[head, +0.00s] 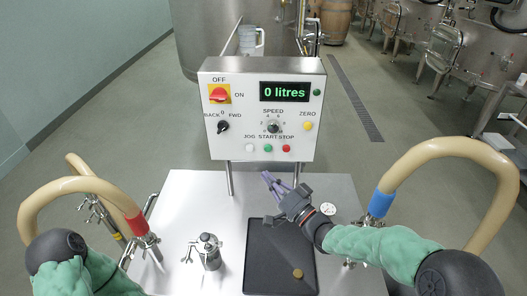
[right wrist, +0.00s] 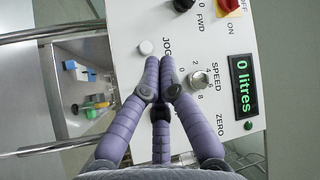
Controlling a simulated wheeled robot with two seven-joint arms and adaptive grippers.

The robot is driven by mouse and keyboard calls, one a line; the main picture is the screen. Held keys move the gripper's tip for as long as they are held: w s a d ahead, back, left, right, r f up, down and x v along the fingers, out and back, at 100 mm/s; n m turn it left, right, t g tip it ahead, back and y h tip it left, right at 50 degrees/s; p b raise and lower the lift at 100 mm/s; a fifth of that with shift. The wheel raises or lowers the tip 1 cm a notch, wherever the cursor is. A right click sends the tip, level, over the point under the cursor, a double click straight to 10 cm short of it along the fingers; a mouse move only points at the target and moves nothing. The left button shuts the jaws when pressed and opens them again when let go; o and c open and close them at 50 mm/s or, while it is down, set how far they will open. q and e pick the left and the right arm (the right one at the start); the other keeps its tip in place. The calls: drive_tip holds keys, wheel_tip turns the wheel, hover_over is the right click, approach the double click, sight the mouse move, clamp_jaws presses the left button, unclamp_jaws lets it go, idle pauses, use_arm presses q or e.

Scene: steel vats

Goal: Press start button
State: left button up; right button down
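The white control box (head: 262,110) stands on posts at the far side of the steel table. Its green start button (head: 268,148) sits in the bottom row, between the white jog button (head: 249,148) and the red stop button (head: 286,148). My right gripper (head: 267,176) is below the box, its purple fingers pointing up toward the panel. In the right wrist view, its fingertips (right wrist: 160,62) are drawn together with nothing seen between them. They lie over the panel near the jog button (right wrist: 146,47) and hide the start button. Contact cannot be told. My left gripper is out of view.
The display (head: 285,92) reads 0 litres. A red power switch (head: 219,95), a black direction knob (head: 223,127), a speed knob (head: 272,127) and a yellow zero button (head: 308,126) share the panel. A black tray (head: 268,262) and tan hoses (head: 455,147) are nearby.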

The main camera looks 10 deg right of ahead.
sight(268, 149)
drive_tip(key=shift+s+r, duration=0.1)
drive_tip(key=shift+w+d+b, duration=0.35)
drive_tip(key=shift+w+d, duration=0.05)
drive_tip(key=shift+w, duration=1.05)
drive_tip(key=shift+w+d+b, duration=0.4)
drive_tip(key=shift+w+d, duration=0.05)
drive_tip(key=shift+w, duration=0.95)
drive_tip(key=shift+w+d+b, duration=0.35)
drive_tip(key=shift+w+d, duration=0.05)
drive_tip(key=shift+w, duration=1.05)
drive_tip(key=shift+w, duration=0.15)
drive_tip(key=shift+w+d, duration=0.15)
drive_tip(key=shift+w, duration=0.1)
drive_tip(key=shift+w+d, duration=0.15)
drive_tip(key=shift+w, duration=0.3)
drive_tip(key=shift+s, duration=0.1)
drive_tip(key=shift+s+a, duration=0.25)
drive_tip(key=shift+s, duration=0.55)
